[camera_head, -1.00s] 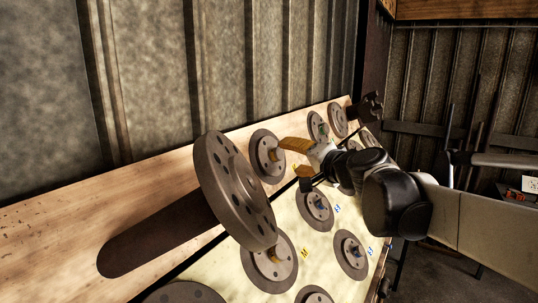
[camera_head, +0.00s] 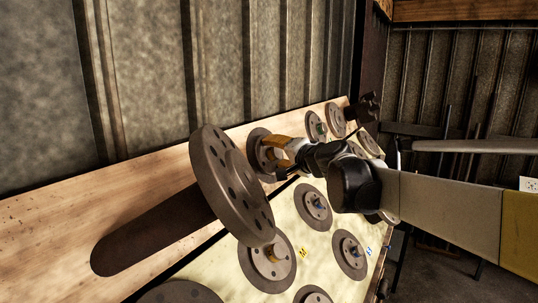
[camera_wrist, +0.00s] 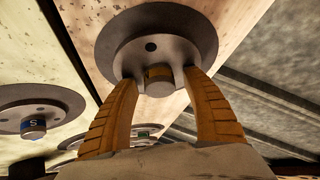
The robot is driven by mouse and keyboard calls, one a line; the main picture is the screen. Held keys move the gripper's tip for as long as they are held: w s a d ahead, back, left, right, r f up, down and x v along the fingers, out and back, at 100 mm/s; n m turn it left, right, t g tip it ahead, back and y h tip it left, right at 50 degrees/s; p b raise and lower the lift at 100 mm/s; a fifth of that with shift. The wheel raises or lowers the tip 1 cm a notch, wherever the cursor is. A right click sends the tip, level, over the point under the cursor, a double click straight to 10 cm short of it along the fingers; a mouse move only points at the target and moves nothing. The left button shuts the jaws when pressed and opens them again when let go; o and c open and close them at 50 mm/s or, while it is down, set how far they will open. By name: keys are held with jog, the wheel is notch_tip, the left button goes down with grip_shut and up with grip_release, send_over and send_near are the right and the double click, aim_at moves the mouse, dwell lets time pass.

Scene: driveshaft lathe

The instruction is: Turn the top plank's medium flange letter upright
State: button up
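The medium flange on the top plank is a grey disc (camera_head: 257,138) (camera_wrist: 110,45) with a short hub (camera_wrist: 158,75) carrying a yellow band. Its letter is not readable in either view. My gripper (camera_head: 270,150) has its two orange fingers on either side of the hub in the wrist view (camera_wrist: 161,75), with the fingertips close to the disc face. The fingers look spread, with a narrow gap beside the hub; firm contact is not visible. In the head view the fingers partly hide the hub. The top plank (camera_head: 150,180) is pale wood.
A large flange (camera_head: 230,185) stands out from the plank left of my gripper. Several flanges sit on the lower cream board, one with a yellow hub (camera_head: 271,254) near a yellow M label (camera_head: 304,253). A blue S hub (camera_wrist: 33,125) shows in the wrist view. Corrugated wall rises behind.

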grip_shut()
jog(key=shift+d+b, duration=0.1)
jog(key=shift+b, duration=0.2)
jog(key=shift+f+n+y+b, duration=0.1)
jog(key=shift+n+y+b, duration=0.3)
jog(key=shift+n, duration=0.4)
jog(key=shift+n+y+b, duration=1.15)
jog(key=shift+n+y, duration=0.05)
jog(key=shift+n, duration=1)
jog(key=shift+o, duration=0.7)
grip_release()
